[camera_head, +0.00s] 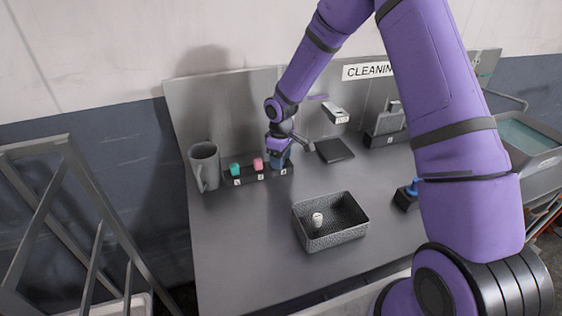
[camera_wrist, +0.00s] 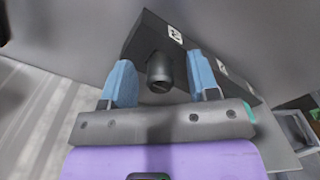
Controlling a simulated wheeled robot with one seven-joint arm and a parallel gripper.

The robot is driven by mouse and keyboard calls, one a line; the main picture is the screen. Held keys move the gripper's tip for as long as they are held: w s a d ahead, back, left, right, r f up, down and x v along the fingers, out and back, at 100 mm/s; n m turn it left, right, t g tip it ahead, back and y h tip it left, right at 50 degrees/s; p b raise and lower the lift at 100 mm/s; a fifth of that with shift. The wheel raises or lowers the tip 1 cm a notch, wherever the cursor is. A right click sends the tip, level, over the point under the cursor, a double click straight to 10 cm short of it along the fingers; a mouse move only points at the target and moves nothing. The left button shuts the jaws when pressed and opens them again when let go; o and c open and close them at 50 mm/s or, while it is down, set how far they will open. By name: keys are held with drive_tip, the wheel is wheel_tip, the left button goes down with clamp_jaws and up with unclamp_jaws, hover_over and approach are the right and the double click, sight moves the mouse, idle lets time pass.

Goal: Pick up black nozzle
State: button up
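The black nozzle (camera_wrist: 159,72) stands in the dark holder (camera_wrist: 141,38), by a white label, in the wrist view. My gripper (camera_wrist: 161,80) is open, with one blue finger on each side of the nozzle. A gap shows between the nozzle and each finger. In the head view my gripper (camera_head: 279,158) is over the right end of the holder (camera_head: 247,180) and hides the black nozzle.
A teal nozzle (camera_head: 235,169) and a pink nozzle (camera_head: 258,164) stand in the same holder. A mesh basket (camera_head: 332,238) with a white piece (camera_head: 317,219) sits in front. The bench's left front is clear.

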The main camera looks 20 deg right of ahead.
clamp_jaws()
drive_tip(key=shift+r, duration=0.15)
